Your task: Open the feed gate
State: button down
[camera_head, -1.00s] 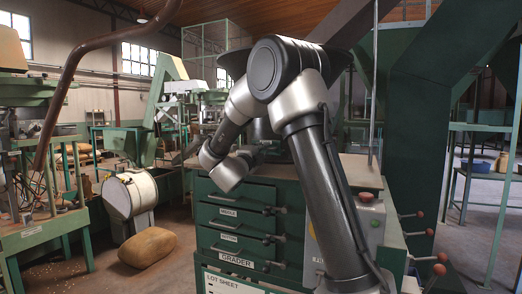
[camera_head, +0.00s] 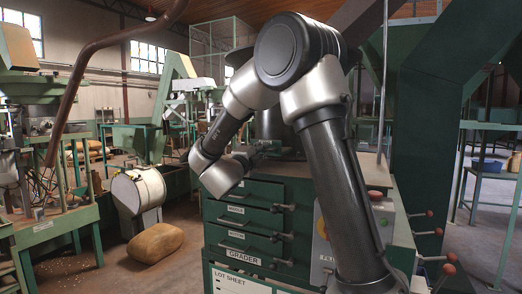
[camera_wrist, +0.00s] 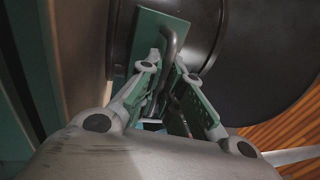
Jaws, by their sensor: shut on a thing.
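In the wrist view my gripper (camera_wrist: 172,92) is shut on a dark bent handle (camera_wrist: 171,42). The handle stands in front of a flat green plate (camera_wrist: 147,32), which looks like the feed gate. The plate lies against the dark round body of a hopper (camera_wrist: 205,30). I cannot tell how far the gate is slid. In the head view my arm's elbow fills the upper middle, with the wrist low at its left.
A green drawer cabinet labelled GRADER (camera_head: 243,222) stands behind my arm. Red-knobbed levers (camera_head: 430,232) stick out at its right. A full sack (camera_head: 155,243) lies on the floor beside a white drum (camera_head: 138,190). A brown pipe (camera_head: 78,75) hangs at the left.

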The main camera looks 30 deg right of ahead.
jog(key=c, duration=1.6)
grip_release()
jog(key=shift+o, duration=0.2)
jog(key=v, duration=1.2)
